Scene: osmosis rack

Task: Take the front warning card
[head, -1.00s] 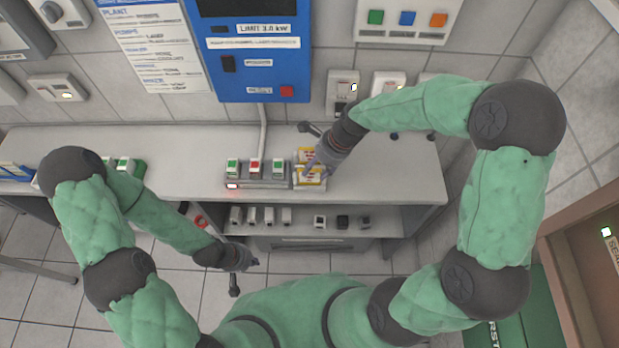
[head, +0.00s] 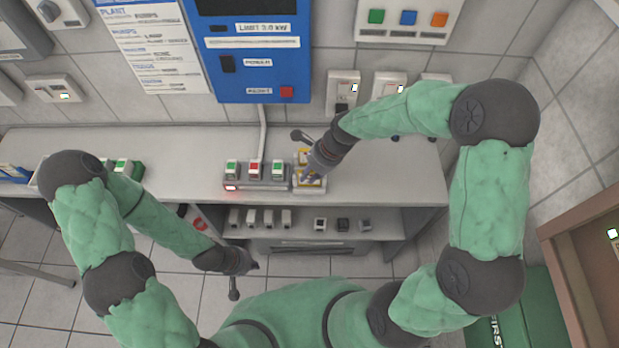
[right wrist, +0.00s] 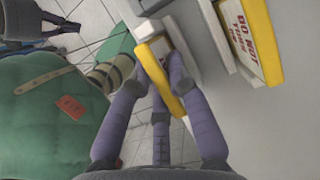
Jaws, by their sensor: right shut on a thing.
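The front warning card (right wrist: 154,58), yellow-edged with a pale face, is between the purple fingers of my right gripper (right wrist: 160,80) in the right wrist view. That gripper is shut on it. A second yellow-edged warning card (right wrist: 232,32) with red lettering, partly "DO NOT", stands apart from it to the right. In the head view my right gripper (head: 311,175) is at the bench's front edge and partly hides the cards and their pale holder (head: 305,189). My left gripper (head: 243,272) is empty, with its fingers spread, in front of the bench.
A strip of switches (head: 255,178) with green and red tops sits left of the cards on the bench (head: 390,185). A lower shelf (head: 385,222) holds several small blocks. A blue control panel (head: 257,75) hangs on the wall behind. The bench right of my gripper is clear.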

